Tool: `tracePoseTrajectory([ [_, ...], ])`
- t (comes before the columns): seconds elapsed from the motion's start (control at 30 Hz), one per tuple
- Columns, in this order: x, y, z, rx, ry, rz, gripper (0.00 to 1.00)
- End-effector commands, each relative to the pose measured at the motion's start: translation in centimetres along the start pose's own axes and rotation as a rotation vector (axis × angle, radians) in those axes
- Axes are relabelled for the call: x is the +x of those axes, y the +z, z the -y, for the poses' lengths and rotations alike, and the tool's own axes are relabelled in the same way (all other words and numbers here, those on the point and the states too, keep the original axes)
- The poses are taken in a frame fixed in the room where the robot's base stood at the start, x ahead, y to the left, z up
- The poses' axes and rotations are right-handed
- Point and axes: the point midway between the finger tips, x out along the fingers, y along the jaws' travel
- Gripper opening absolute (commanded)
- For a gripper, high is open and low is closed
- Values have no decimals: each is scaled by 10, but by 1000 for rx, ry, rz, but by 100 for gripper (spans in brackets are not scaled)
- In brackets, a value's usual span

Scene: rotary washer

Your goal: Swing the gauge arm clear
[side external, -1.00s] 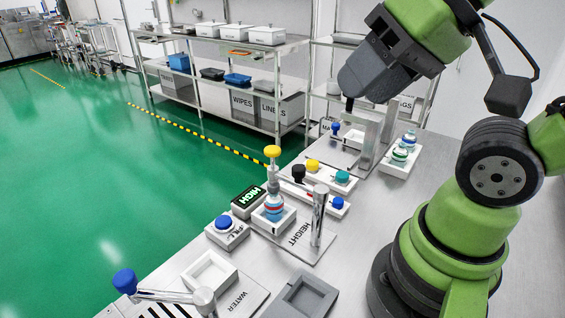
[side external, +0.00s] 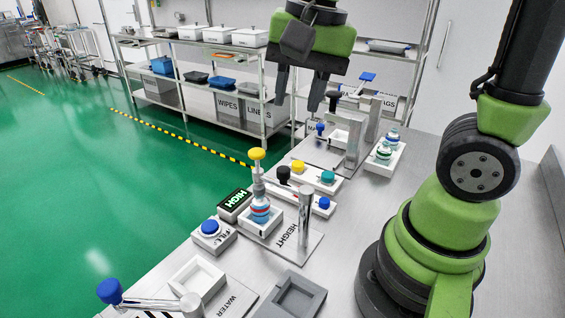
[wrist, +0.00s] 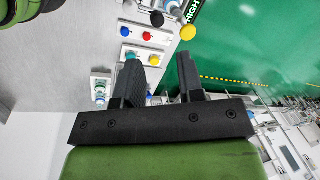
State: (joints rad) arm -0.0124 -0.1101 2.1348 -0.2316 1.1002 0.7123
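At the plate marked HEIGHT stands a silver post (side external: 304,215). A thin bar (side external: 272,182) appears to run from it toward a bottle (side external: 260,208) with a blue and red band, which sits in a white holder; exactly where the bar meets the bottle is unclear. A black knob (side external: 283,172) stands by the bar; it also shows in the wrist view (wrist: 157,18). A yellow ball (side external: 257,154) tops the column above the bottle. My gripper (side external: 299,98) is high behind this station, fingers down, apart and empty, also in the wrist view (wrist: 160,75).
A lit HIGH display (side external: 235,202) and a blue FILL button (side external: 209,228) stand left of the bottle. A white block with coloured knobs (side external: 327,178) stands behind the post. A blue-knobbed lever (side external: 110,291) is in front. Bottles (side external: 384,155) stand at the back right.

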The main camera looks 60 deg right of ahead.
Motion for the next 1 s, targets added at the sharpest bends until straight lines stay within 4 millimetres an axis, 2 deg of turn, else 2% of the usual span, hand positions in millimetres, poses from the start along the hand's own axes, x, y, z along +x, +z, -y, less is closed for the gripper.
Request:
tracePoseTrajectory([
  [0.1, 20, -11, 9, 153, 110, 20, 35],
  [0.3, 36, -19, 13, 271, 186, 19, 35],
  [0.47, 51, -18, 10, 278, 193, 20, 35],
  [0.8, 109, -15, -1, 277, 193, 22, 35],
  [1.0, 129, -15, -4, 276, 188, 20, 35],
])
